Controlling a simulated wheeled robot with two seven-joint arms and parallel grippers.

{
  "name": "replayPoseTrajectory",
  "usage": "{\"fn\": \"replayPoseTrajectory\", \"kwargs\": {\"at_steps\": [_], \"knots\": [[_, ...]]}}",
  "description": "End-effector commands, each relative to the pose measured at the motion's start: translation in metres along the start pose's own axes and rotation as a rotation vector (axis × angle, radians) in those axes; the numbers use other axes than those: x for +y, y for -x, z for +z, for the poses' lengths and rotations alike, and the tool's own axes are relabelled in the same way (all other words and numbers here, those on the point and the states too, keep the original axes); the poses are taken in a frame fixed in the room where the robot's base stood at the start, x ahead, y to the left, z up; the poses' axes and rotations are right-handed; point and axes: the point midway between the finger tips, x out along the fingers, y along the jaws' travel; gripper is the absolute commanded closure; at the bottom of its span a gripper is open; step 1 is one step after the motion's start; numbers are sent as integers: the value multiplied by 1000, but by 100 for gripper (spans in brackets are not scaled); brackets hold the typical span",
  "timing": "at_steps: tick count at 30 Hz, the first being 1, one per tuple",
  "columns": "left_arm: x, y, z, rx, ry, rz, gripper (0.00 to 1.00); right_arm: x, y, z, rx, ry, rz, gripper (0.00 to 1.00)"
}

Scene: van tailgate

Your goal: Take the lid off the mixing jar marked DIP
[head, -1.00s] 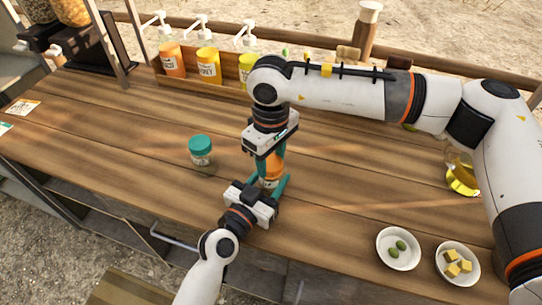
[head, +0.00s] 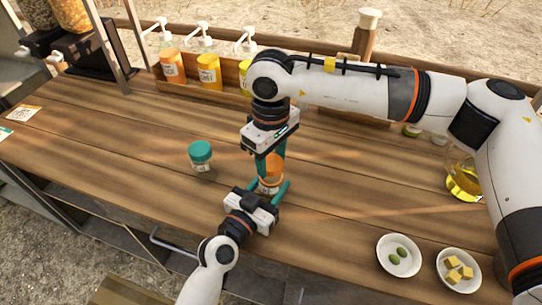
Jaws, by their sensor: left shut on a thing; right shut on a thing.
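The mixing jar (head: 268,187) is on the wooden counter, largely hidden by my grippers. Its marking cannot be read. My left gripper (head: 271,189) is shut around its body from the front. My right gripper (head: 270,166) points down from above, shut on the orange lid (head: 272,166) at the jar's top. Whether there is a clear gap between lid and jar is hard to see. Another small jar with a teal lid (head: 201,150) stands apart to the left.
Pump bottles (head: 208,72) stand in a wooden rack at the back. Two white bowls (head: 382,262), one with green olives and one with yellow cubes (head: 453,270), sit front right. A glass vessel of yellow liquid (head: 462,186) is at the right. The left counter is largely clear.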

Motion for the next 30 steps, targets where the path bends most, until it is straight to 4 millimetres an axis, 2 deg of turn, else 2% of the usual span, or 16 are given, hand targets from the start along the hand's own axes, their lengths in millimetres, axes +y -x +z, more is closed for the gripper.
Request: {"fn": "replayPoseTrajectory", "kwargs": {"at_steps": [10,17,18,22,30], "knots": [[0,0,-1,2,0,-1,100,0,36,0,-2,0,-2,81],[0,0,-1,2,0,-1,100,0,40,0,0,0,0,81],[0,0,-1,2,0,0,48,0,40,0,0,0,0,81],[0,0,-1,2,0,0,27,0,40,0,0,0,0,81],[0,0,0,1,0,0,26,0,39,0,0,0,0,81]]}}
